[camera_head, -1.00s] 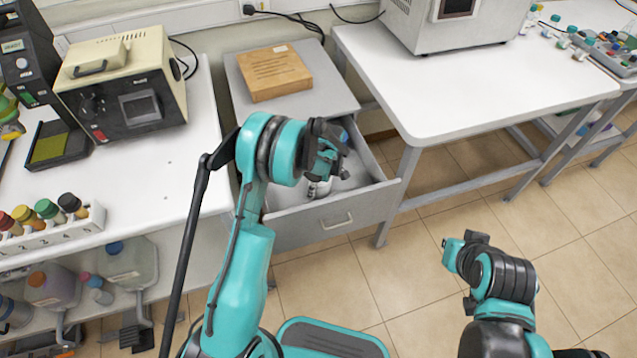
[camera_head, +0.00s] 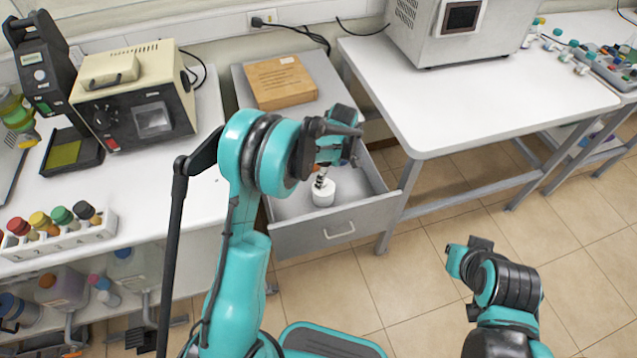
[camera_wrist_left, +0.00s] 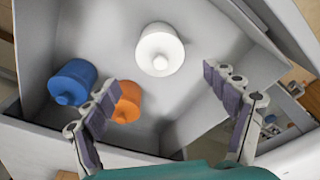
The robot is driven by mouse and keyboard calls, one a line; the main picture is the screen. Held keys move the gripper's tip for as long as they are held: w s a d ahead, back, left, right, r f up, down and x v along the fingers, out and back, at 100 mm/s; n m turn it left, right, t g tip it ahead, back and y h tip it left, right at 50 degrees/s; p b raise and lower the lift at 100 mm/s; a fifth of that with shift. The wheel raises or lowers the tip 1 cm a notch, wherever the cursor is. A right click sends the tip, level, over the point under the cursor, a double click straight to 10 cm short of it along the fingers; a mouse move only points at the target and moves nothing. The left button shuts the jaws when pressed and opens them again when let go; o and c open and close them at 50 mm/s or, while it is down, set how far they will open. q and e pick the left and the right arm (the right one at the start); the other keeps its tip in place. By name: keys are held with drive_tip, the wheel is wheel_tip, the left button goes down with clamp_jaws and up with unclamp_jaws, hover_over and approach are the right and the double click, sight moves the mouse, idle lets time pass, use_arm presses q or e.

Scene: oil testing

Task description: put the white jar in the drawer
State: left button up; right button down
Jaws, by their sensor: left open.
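The white jar (camera_head: 323,193) stands upright on the floor of the open drawer (camera_head: 352,217). It also shows in the left wrist view (camera_wrist_left: 160,50), near the drawer's wall. My left gripper (camera_head: 335,150) is over the drawer, above the white jar. In the left wrist view its two fingers are spread wide with nothing between them (camera_wrist_left: 162,86), and the white jar lies beyond the fingertips, apart from them. My right arm is at the lower right, away from the drawer; the state of my right gripper (camera_head: 462,258) is unclear.
A blue jar (camera_wrist_left: 73,82) and an orange jar (camera_wrist_left: 127,102) are also in the drawer, beside the white one. A wooden box (camera_head: 280,82) sits on the cabinet top. White tables stand on both sides. The floor at the right is clear.

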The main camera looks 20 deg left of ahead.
use_arm(q)
drive_tip(key=s+a+r+m+t+h, duration=0.1)
drive_tip(key=s+r+m+t, duration=0.2)
drive_tip(key=s+r+m, duration=0.8)
drive_tip(key=s+r+m+t, duration=0.2)
drive_tip(key=s+r, duration=0.1)
drive_tip(key=s, duration=0.4)
drive_tip(key=s+r+m+t, duration=0.1)
drive_tip(key=s+r+m, duration=0.1)
drive_tip(key=s+r, duration=0.2)
drive_tip(key=s, duration=0.3)
drive_tip(key=shift+s+a+m+t+h, duration=0.25)
drive_tip(key=shift+m+t+h, duration=0.05)
drive_tip(key=shift+t+h, duration=0.1)
